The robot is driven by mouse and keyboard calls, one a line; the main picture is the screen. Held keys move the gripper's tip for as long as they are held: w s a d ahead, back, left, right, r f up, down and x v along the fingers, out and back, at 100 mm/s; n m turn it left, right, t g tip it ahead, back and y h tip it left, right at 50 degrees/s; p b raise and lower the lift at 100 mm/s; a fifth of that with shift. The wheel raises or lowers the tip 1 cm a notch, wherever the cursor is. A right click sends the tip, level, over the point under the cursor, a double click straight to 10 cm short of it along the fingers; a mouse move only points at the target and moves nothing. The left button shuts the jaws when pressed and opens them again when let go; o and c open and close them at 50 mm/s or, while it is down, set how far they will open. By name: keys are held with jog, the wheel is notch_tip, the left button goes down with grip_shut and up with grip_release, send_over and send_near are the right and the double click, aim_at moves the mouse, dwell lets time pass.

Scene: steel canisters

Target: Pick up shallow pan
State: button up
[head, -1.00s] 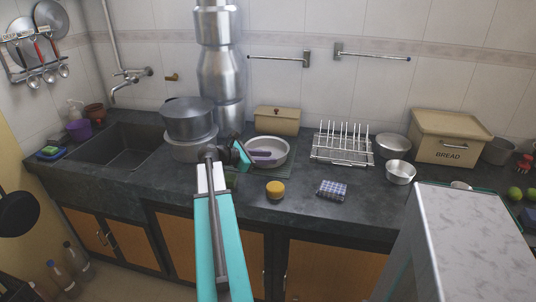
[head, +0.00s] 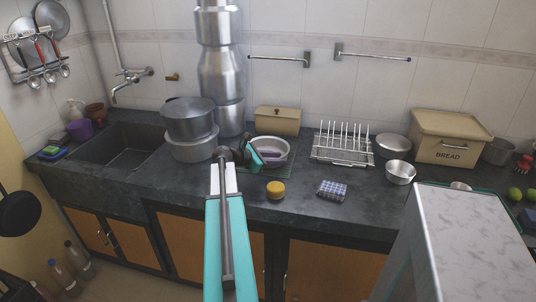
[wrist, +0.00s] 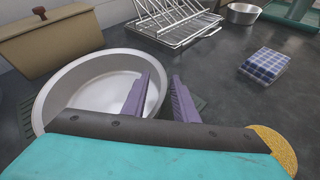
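The shallow pan is a round, pale metal dish (head: 284,147) on the counter, in front of the tan box. In the wrist view the pan (wrist: 90,92) fills the left half and appears empty. My gripper (head: 269,157) is at the pan's near side in the head view. In the wrist view its two purple fingers (wrist: 162,82) are apart, one over the pan's inside and the other outside, with the pan's right rim between them. Whether either finger touches the rim cannot be told. My gripper's body hides the near part of the pan.
Stacked pots (head: 190,146) stand left of the pan, with a steel duct (head: 219,75) behind. A tan box (head: 278,120) is behind it and a wire rack (head: 343,148) to the right. A yellow round item (head: 275,190) and checkered cloth (head: 332,191) lie in front.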

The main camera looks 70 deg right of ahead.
grip_shut()
dwell(0.5)
jog(key=shift+r, duration=1.25)
jog(key=w+a+r, duration=0.1)
jog(key=w+a, duration=0.1)
jog(key=a, duration=0.5)
jog(key=w+a+r+b, duration=0.1)
jog(key=w+a, duration=0.2)
jog(key=a, duration=0.5)
jog(key=shift+r, duration=0.3)
